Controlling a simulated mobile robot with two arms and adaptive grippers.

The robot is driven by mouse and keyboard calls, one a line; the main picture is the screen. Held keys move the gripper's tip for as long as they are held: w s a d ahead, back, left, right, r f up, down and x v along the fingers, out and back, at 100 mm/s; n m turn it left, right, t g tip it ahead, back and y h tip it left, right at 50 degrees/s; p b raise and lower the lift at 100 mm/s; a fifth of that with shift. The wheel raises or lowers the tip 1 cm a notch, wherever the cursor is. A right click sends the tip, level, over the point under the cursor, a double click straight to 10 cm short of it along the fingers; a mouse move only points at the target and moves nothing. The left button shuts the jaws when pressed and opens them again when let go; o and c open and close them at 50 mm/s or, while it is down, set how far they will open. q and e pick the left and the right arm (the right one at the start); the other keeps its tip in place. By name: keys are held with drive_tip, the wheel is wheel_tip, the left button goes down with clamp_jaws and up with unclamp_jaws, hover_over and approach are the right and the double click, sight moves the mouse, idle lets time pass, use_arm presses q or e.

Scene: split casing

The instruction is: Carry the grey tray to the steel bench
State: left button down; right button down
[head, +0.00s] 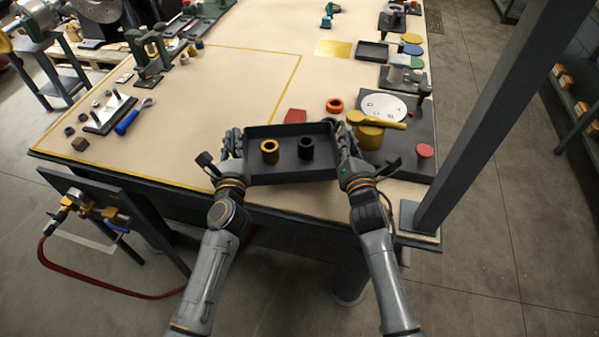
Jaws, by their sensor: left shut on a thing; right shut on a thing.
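The grey tray (290,173) is in the middle of the head view, at the near edge of a large tan-topped bench. A yellow ring-shaped part (270,152) and a black ring-shaped part (306,148) stand in it. My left gripper (234,146) is shut on the tray's left end, and my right gripper (344,142) is shut on its right end. The tray looks about level. I cannot tell whether it touches the bench top or is held just above it. I cannot tell which surface is the steel bench.
A dark board (412,165) with yellow and red parts is close on the right. A grey post (500,110) rises at the right corner. The bench top (215,95) is clear at centre-left.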

use_arm(q)
drive_tip(key=shift+d+r, duration=0.1)
drive_tip(key=shift+r, duration=0.05)
use_arm(e)
drive_tip(key=shift+d+r, duration=0.2)
drive_tip(key=shift+d, duration=0.25)
use_arm(q)
drive_tip(key=shift+f, duration=0.2)
use_arm(e)
drive_tip(key=shift+f, duration=0.2)
